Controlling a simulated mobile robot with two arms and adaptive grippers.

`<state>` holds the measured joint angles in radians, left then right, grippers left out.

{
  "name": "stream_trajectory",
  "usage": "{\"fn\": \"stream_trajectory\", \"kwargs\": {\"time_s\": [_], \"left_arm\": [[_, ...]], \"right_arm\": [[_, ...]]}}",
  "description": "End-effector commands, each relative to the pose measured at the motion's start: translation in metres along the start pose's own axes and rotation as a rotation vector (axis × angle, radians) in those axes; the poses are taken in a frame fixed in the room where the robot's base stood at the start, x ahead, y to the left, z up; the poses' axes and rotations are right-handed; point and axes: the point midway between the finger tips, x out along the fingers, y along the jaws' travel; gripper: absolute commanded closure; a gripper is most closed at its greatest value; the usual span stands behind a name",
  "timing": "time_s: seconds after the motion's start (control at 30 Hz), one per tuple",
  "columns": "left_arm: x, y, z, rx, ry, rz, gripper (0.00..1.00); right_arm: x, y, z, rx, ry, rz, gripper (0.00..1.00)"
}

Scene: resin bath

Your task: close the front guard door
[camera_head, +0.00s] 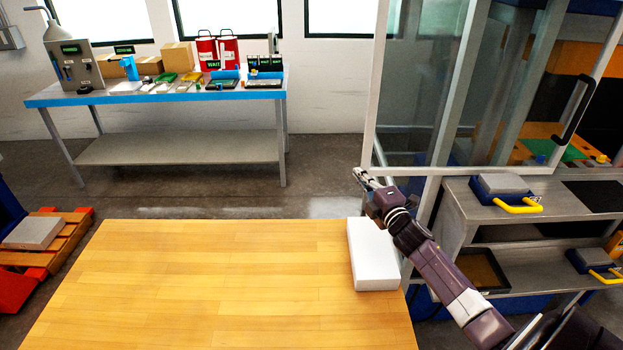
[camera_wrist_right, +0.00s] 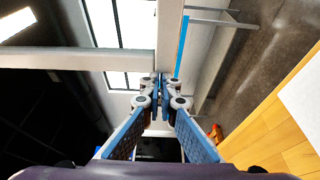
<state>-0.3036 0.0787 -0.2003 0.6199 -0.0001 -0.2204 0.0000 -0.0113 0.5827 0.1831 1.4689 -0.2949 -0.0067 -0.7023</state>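The front guard door (camera_head: 480,171) is a clear panel in a pale metal frame at the upper right of the head view. A black handle (camera_head: 574,108) is on its right side. How far the door stands open is hard to tell. My right gripper (camera_head: 360,173) is by the frame's lower left corner, above the table's far right edge. In the right wrist view its fingers (camera_wrist_right: 160,82) come together at the tips, with nothing clearly between them. A pale frame bar (camera_wrist_right: 75,59) and post lie just beyond; contact cannot be told. My left gripper is not in view.
A wooden table (camera_head: 220,285) fills the front, with a white block (camera_head: 371,255) at its right edge. A grey cart (camera_head: 455,215) with yellow-handled items stands at right. A blue-topped bench (camera_head: 165,97) is at the back left. Open floor lies between.

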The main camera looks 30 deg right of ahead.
Motion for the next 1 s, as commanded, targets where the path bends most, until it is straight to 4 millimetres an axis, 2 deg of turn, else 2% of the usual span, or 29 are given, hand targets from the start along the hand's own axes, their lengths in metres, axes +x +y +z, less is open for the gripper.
{"fn": "stream_trajectory", "kwargs": {"time_s": [0.03, 0.2, 0.33, 0.5, 0.7, 1.0], "left_arm": [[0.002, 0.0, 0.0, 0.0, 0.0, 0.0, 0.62], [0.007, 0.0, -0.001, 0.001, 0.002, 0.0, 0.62], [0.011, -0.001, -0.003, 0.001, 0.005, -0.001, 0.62], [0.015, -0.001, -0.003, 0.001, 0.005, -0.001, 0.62], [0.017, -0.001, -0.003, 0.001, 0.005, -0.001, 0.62], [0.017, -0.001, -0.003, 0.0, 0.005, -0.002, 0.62]], "right_arm": [[-0.006, -0.001, 0.02, -0.008, -0.004, -0.003, 1.0], [-0.024, -0.002, 0.07, -0.006, -0.005, -0.004, 1.0], [-0.035, -0.002, 0.101, -0.005, -0.005, -0.003, 1.0], [-0.045, -0.001, 0.13, -0.002, -0.004, -0.001, 1.0], [-0.051, 0.0, 0.146, -0.001, -0.002, 0.0, 1.0], [-0.052, 0.0, 0.149, 0.001, -0.002, 0.0, 1.0]]}}
